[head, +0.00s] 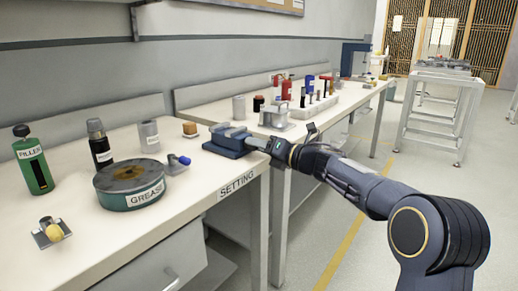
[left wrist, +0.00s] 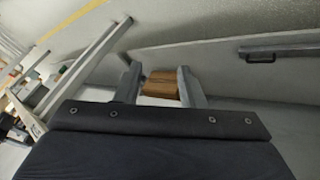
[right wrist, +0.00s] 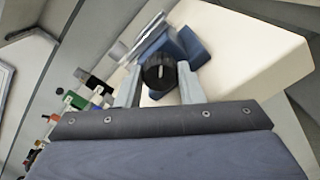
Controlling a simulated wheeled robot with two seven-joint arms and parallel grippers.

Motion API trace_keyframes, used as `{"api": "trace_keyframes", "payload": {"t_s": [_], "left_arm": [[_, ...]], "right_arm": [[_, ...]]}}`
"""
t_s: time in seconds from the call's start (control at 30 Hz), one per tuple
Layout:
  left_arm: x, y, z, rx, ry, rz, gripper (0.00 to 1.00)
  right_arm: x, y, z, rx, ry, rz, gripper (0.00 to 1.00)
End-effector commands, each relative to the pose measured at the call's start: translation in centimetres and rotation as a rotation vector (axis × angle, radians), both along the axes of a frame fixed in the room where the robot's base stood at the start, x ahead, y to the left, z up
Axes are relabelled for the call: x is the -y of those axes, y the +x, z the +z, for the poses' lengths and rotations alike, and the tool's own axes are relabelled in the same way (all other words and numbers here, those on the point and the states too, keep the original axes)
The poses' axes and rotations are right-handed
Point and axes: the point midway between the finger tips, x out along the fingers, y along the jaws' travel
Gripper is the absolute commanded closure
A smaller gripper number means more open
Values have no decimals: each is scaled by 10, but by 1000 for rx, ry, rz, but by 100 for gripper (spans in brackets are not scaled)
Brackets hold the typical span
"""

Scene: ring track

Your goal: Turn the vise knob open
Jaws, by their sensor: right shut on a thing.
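The blue vise (head: 224,143) stands at the front right corner of the near bench, and its blue body also shows in the right wrist view (right wrist: 190,47). Its round dark knob (right wrist: 156,74) has a pale line on its face and sits between the fingers of my right gripper (right wrist: 159,80). That gripper is shut on the knob; in the head view it reaches the vise (head: 268,146) from the right. The knob is hidden there by the gripper. My left gripper (left wrist: 157,84) has its fingers apart and is not in the head view. A brown block-like thing (left wrist: 161,85) shows beyond its fingers.
On the near bench (head: 90,235) stand a grease tin (head: 129,186), a green filler bottle (head: 33,160), a dark spray-like bottle (head: 99,145) and a grey cylinder (head: 149,136). A second bench (head: 330,118) with several small items stands behind. Floor (head: 330,200) is open at right.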

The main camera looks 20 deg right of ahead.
Motion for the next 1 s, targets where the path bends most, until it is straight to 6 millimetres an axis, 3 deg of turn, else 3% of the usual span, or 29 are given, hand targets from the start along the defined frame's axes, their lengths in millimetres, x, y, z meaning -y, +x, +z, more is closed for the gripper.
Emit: {"api": "trace_keyframes", "payload": {"t_s": [0.43, 0.47, 0.6, 1.0], "left_arm": [[0, 0, -1, 0, 0, 0, 64], [0, 0, -1, 0, 0, 0, 64], [0, 0, -1, 0, 0, 0, 64], [0, 0, 1, 0, 0, 0, 64]], "right_arm": [[-1, 0, -3, 3, -12, 3, 89], [-1, 0, -3, 3, -12, 3, 63], [0, 0, -2, 3, -10, 2, 45], [7, -7, 0, 5, -8, -2, 44]]}}
